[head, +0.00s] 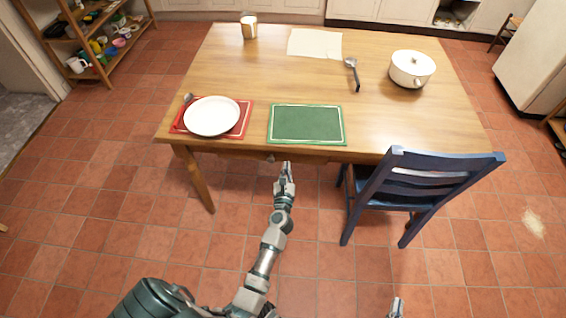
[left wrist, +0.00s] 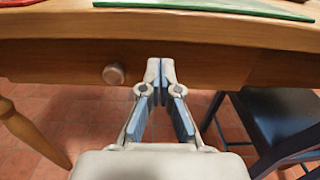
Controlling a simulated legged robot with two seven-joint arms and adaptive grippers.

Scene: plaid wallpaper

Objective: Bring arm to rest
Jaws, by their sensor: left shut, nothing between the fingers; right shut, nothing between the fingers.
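My left gripper (head: 286,166) is at the end of the outstretched left arm, in front of the table's near edge and below the tabletop. In the left wrist view the fingertips of my left gripper (left wrist: 160,66) meet, with nothing held, in front of the table's drawer front. My right gripper (head: 397,305) shows only as a small part at the bottom edge of the head view, with nothing seen in it. The rest of the right arm is out of view.
The wooden table (head: 300,75) holds a white plate (head: 211,116), a green mat (head: 307,124), a pot (head: 412,69), a ladle (head: 352,73) and a cup (head: 249,26). A blue chair (head: 420,185) stands right of my left gripper. A drawer knob (left wrist: 113,74) is close by. Floor in front is clear.

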